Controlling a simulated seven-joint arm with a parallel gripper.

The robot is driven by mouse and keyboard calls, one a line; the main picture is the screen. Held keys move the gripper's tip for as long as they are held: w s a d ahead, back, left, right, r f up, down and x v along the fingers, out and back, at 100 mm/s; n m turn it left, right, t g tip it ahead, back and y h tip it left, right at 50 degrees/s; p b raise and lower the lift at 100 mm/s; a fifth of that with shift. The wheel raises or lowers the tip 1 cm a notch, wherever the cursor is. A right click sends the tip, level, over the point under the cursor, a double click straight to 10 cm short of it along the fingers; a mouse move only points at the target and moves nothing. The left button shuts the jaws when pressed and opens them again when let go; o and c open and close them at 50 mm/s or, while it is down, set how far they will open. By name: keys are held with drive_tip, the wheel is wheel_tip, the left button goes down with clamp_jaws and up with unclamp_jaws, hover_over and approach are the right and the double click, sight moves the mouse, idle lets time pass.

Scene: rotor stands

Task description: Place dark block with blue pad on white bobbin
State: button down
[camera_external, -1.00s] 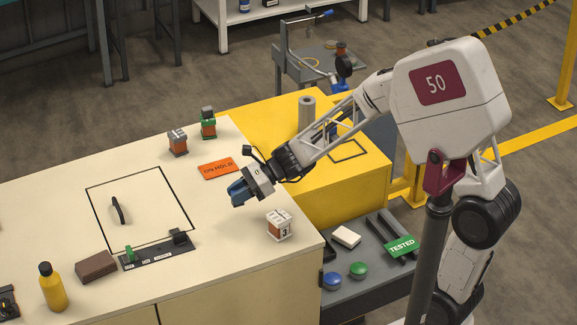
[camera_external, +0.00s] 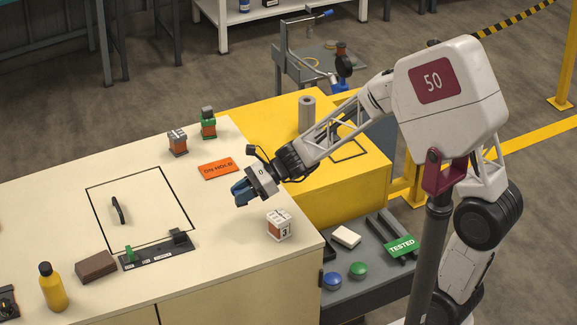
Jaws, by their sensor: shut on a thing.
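The white bobbin (camera_external: 279,226) stands upright near the front right corner of the cream bench, with copper winding and a "3" on its side. My gripper (camera_external: 240,193) is in the air above the bench, up and to the left of the white bobbin and apart from it. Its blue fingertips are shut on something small. I take it to be the dark block with blue pad, but the fingers mostly hide it and its pad cannot be made out.
A black strip (camera_external: 155,252) holds a green piece (camera_external: 129,253) and a dark block (camera_external: 180,237). A grey bobbin (camera_external: 178,142) and a green bobbin (camera_external: 208,123) stand behind an orange "ON HOLD" card (camera_external: 218,168). A brown block (camera_external: 96,265) and yellow bottle (camera_external: 53,287) are front left.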

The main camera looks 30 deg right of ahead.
drive_tip(key=shift+g, duration=0.3)
drive_tip(key=s+d+r, duration=0.2)
drive_tip(key=s+d, duration=0.1)
drive_tip(key=s+d+r, duration=0.2)
drive_tip(key=s+d, duration=0.1)
drive_tip(key=s, duration=0.1)
drive_tip(key=s+d+r, duration=0.2)
drive_tip(key=s, duration=0.1)
drive_tip(key=shift+s+d, duration=0.3)
drive_tip(key=shift+d, duration=0.1)
drive_tip(key=s+d+r, duration=0.1)
drive_tip(key=s+d, duration=0.5)
drive_tip(key=s, duration=0.6)
drive_tip(key=shift+s+d+n, duration=0.4)
drive_tip(key=shift+w+a, duration=0.1)
hover_over(279, 215)
drive_tip(key=shift+f, duration=0.8)
drive_tip(key=shift+f, duration=1.75)
